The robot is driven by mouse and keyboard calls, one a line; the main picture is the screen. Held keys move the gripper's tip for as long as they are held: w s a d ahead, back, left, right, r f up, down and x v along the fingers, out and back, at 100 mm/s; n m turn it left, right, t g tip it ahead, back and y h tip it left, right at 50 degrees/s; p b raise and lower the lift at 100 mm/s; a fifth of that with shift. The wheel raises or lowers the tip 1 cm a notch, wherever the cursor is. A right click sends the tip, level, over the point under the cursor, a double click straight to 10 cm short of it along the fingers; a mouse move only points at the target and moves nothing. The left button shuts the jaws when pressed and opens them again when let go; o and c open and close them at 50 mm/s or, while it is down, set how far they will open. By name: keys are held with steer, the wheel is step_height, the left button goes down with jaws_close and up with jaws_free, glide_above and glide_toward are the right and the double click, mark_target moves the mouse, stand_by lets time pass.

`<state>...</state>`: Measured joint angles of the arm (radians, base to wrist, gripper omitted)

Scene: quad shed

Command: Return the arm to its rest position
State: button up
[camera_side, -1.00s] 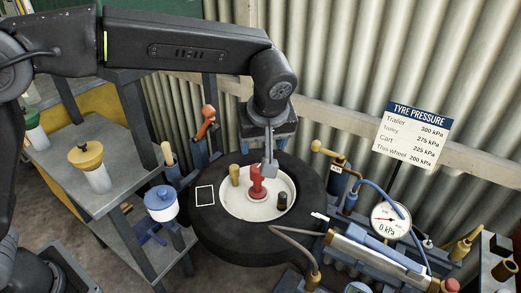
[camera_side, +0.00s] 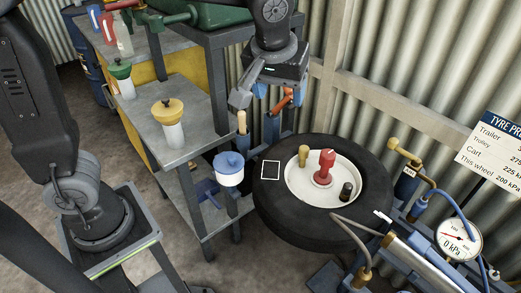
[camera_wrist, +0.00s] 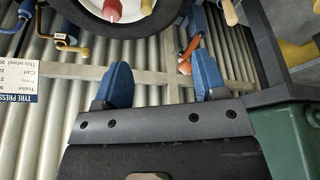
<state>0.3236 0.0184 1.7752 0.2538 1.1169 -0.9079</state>
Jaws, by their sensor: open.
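My gripper (camera_side: 252,97) is up above and left of the wheel, near the shelf posts at the back in the side view. In the wrist view, the blue fingers of my gripper (camera_wrist: 162,75) stand wide apart, with nothing between them. The black tyre (camera_side: 278,212) lies flat with a white hub (camera_side: 304,191). A red piece (camera_side: 326,164) stands upright at the hub's middle, clear of my gripper. A brass-coloured piece (camera_side: 304,154) and a dark piece (camera_side: 346,191) stand on the hub. My arm's folding is partly out of the frame.
A grey shelf unit (camera_side: 190,140) with bottles stands left of the tyre; a blue-lidded pot (camera_side: 229,168) is beside it. A green object (camera_side: 205,14) sits on top at the back. An orange-handled tool (camera_side: 283,101) hangs near my gripper. A pressure gauge (camera_side: 459,240) reads 0 kPa at right.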

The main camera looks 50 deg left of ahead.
steer(key=s+a+f+m+t, duration=0.1)
steer(key=s+a+m, duration=0.2)
steer(key=s, duration=0.5)
steer(key=s+a+f+m+t+h, duration=0.1)
steer(key=s+a+f+m, duration=0.1)
steer(key=s+a, duration=0.3)
steer(key=s, duration=0.3)
steer(key=shift+s+a+m+h, duration=0.2)
steer(key=shift+m+h, duration=0.1)
steer(key=shift+m, duration=0.1)
